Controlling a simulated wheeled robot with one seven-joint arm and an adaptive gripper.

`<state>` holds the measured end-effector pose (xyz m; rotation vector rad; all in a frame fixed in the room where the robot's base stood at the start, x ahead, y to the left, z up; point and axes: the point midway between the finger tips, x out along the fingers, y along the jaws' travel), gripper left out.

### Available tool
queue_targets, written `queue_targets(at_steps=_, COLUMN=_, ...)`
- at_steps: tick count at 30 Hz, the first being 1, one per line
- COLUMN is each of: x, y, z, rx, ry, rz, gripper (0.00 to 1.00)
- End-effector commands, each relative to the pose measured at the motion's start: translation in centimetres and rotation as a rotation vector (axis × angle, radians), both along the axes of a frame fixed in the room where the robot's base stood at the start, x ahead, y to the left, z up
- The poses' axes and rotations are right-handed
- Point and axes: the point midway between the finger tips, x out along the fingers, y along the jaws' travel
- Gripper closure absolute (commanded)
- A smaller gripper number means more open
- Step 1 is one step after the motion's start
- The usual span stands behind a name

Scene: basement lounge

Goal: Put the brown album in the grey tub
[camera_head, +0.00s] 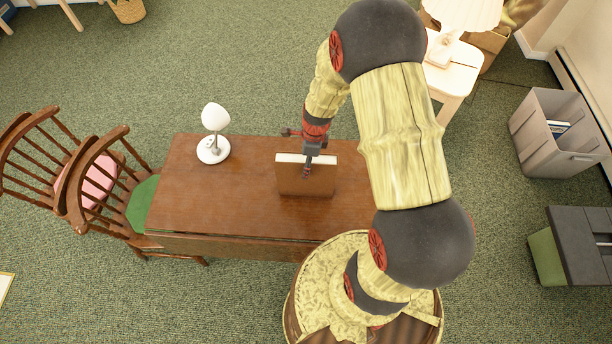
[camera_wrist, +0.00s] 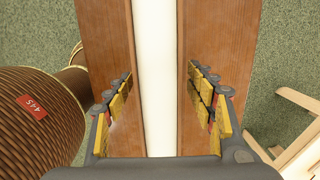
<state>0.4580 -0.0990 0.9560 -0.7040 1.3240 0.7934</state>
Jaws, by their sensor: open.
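The brown album (camera_head: 297,186) stands upright on the wooden table (camera_head: 240,215), its white page edges facing up. In the wrist view the album (camera_wrist: 154,45) is a white strip with thin brown cover edges, running between my fingers. My gripper (camera_head: 307,171) is at the album's top edge, pointing down. In the wrist view my gripper (camera_wrist: 161,78) is open, one finger on each side of the album, with gaps showing. The grey tub (camera_head: 539,149) is on the floor at the right, open at the top, with a blue and white item inside.
A white lamp (camera_head: 213,149) stands on the table left of the album. Wooden chairs (camera_head: 105,185) are at the table's left. A dark grey and green bin (camera_head: 547,258) stands below the tub. A pale side table (camera_head: 456,75) is at the upper right. Green carpet lies between table and tub.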

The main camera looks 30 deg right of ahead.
Motion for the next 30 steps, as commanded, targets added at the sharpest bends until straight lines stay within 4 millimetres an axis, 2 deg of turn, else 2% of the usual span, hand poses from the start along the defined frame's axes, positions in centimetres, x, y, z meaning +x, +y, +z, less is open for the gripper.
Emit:
queue_targets(at_steps=4, x=0.0, y=0.4, z=-2.4, rx=0.001, ry=0.004, rz=0.000, gripper=0.45)
queue_targets(at_steps=9, x=0.2, y=0.6, z=-4.0, rx=0.000, ry=0.002, rz=0.001, gripper=0.45)
queue_targets(at_steps=15, x=0.3, y=0.6, z=-4.0, rx=0.000, ry=0.001, rz=0.001, gripper=0.45)
queue_targets(at_steps=30, x=0.3, y=0.6, z=-4.0, rx=0.000, ry=0.001, rz=0.002, gripper=0.73)
